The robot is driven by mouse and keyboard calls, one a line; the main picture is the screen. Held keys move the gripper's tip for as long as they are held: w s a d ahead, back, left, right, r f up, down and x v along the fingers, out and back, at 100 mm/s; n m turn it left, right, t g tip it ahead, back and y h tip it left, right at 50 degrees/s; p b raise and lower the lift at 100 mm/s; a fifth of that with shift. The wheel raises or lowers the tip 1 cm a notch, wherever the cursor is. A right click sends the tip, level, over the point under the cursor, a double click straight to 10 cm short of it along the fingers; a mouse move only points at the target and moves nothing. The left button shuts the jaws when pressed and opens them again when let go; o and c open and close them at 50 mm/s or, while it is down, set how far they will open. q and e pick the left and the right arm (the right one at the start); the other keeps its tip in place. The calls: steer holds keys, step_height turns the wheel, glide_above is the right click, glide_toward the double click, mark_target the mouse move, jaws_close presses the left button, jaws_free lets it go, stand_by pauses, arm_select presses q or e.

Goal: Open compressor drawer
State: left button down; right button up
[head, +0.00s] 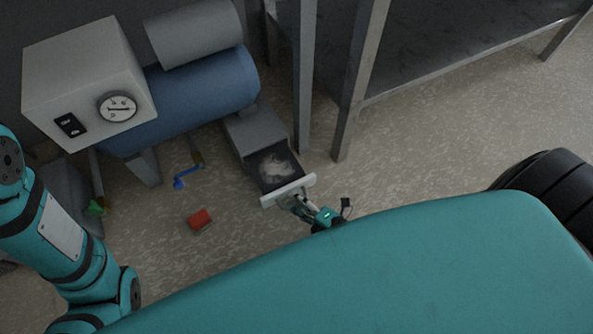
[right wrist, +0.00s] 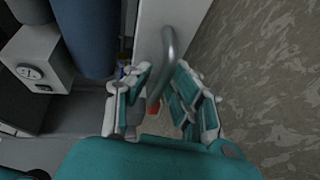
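The compressor drawer (head: 275,170) is pulled out from its grey housing below the blue tank, and pale debris lies inside it. Its light front panel (head: 290,190) faces my base and also shows in the right wrist view (right wrist: 150,28). My right gripper (head: 300,207) is at the front of the drawer. In the right wrist view, the curved grey handle (right wrist: 165,65) lies between the two spread fingers (right wrist: 164,82), with gaps visible beside it. My left arm shows at the left edge of the head view; its gripper is not visible.
The compressor's blue tank (head: 190,95) and gauge box (head: 85,85) stand behind. A red block (head: 199,219) and a blue item (head: 181,181) lie on the floor left of the drawer. A metal table leg (head: 357,90) stands close right.

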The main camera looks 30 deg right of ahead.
steer(key=v, duration=0.7)
steer(key=shift+s, duration=0.2)
steer(key=shift+d, duration=0.15)
